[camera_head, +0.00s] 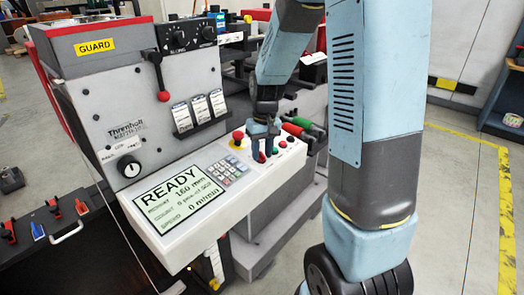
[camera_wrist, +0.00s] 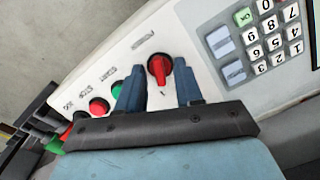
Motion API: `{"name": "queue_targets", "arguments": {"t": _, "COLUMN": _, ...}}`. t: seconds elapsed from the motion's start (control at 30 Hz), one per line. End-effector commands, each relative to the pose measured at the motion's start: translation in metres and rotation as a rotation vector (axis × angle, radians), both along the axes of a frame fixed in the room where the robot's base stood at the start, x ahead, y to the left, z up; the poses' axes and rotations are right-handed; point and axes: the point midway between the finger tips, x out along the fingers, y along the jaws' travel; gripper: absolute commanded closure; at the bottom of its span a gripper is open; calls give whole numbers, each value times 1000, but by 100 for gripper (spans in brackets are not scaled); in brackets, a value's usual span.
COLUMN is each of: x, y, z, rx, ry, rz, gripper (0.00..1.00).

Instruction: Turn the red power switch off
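The red power switch (camera_wrist: 159,69) is a round red knob with a raised grip bar on the white sloped console panel. A small mark shows just below it in the wrist view. My gripper (camera_wrist: 161,84) is open, its two blue fingers apart on the left and right of the knob, with a gap on each side. In the head view my gripper (camera_head: 263,143) points down at the console, and a bit of the red switch (camera_head: 261,157) shows at its fingertips. I cannot tell how far the fingertips are above the panel.
A green button (camera_wrist: 117,89) and a red button (camera_wrist: 99,107) sit left of the fingers in the wrist view; a keypad (camera_wrist: 268,32) is to the right. In the head view a red emergency stop (camera_head: 238,136) stands close by, left of my gripper. The display (camera_head: 180,199) reads READY.

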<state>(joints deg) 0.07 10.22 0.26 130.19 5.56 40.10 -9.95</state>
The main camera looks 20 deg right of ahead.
Motion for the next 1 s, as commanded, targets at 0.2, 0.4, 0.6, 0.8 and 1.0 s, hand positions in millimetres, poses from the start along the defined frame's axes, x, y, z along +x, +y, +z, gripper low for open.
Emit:
{"name": "queue_targets", "arguments": {"t": 0.2, "x": 0, "y": 0, "z": 0, "rx": 0, "ry": 0, "rz": 0, "gripper": 86}}
{"name": "queue_targets", "arguments": {"t": 0.4, "x": 0, "y": 0, "z": 0, "rx": 0, "ry": 0, "rz": 0, "gripper": 100}}
{"name": "queue_targets", "arguments": {"t": 0.6, "x": 0, "y": 0, "z": 0, "rx": -3, "ry": -2, "rz": 16, "gripper": 100}}
{"name": "queue_targets", "arguments": {"t": 0.8, "x": 0, "y": 0, "z": 1, "rx": -12, "ry": -8, "rz": 95, "gripper": 100}}
{"name": "queue_targets", "arguments": {"t": 1.0, "x": 0, "y": 1, "z": 1, "rx": -32, "ry": -21, "rz": 242, "gripper": 100}}
